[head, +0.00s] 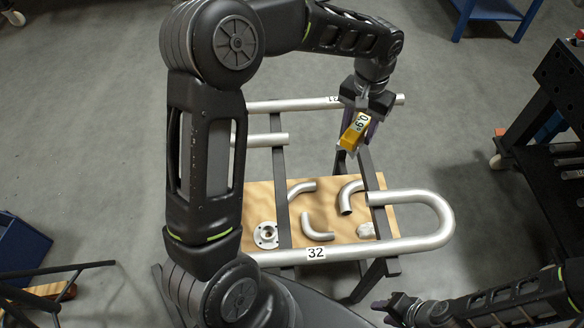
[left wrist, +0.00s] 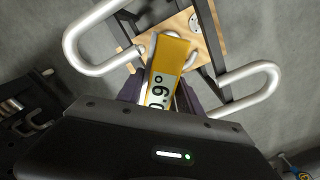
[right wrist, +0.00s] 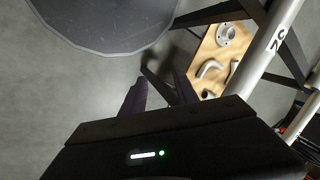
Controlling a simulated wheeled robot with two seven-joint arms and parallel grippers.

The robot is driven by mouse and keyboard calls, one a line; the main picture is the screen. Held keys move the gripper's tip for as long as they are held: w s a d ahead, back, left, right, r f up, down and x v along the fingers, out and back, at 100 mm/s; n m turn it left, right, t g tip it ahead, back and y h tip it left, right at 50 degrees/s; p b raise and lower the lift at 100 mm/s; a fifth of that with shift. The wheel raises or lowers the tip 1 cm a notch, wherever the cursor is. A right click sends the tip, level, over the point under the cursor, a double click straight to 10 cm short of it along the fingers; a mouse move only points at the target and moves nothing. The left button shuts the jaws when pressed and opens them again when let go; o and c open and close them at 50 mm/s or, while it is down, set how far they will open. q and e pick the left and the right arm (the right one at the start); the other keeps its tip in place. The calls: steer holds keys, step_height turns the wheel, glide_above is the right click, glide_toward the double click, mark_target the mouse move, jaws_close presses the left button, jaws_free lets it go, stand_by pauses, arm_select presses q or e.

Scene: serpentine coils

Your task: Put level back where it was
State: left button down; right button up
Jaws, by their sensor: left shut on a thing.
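The level is a small yellow block (head: 354,131) with a white label reading 0.9°. My left gripper (head: 358,128) is shut on it and holds it above the frame, near the upper straight pipe (head: 300,104). In the left wrist view the level (left wrist: 168,70) sits between the dark fingers, label facing the camera. My right gripper (head: 392,308) is low at the right of the head view, beside the frame. In the right wrist view its two fingers (right wrist: 160,92) stand apart with nothing between them.
The dark frame carries a U-bent pipe (head: 440,215) with a label 32. A wooden board (head: 335,229) below holds several elbows and a flange (head: 265,235). A dark workbench (head: 545,100) stands at right, a blue bin (head: 20,240) at left. Grey floor lies between.

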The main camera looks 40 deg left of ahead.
arm_select(q)
steer(key=shift+s+r, duration=0.1)
steer(key=shift+s, duration=0.05)
arm_select(e)
steer(key=shift+s, duration=0.15)
arm_select(q)
steer(key=shift+a+f, duration=0.2)
steer(key=shift+f, duration=0.05)
arm_select(e)
steer(key=shift+o, duration=1.4)
steer(key=shift+f, duration=0.25)
arm_select(q)
steer(key=s+a+f+m+b, duration=0.1)
steer(key=a+f+m+b, duration=0.4)
steer(key=a+f+b, duration=0.7)
steer(key=m+b, duration=0.5)
steer(key=b, duration=0.4)
glide_above(279, 175)
step_height(279, 175, down, 6)
arm_select(e)
step_height(279, 175, down, 20)
steer(key=shift+w, duration=0.3)
arm_select(q)
steer(key=shift+f, duration=0.1)
steer(key=shift+d+f+b, duration=0.1)
steer(key=shift+f+b, duration=0.25)
steer(key=shift+f, duration=2.2)
arm_select(e)
steer(key=shift+f, duration=0.45)
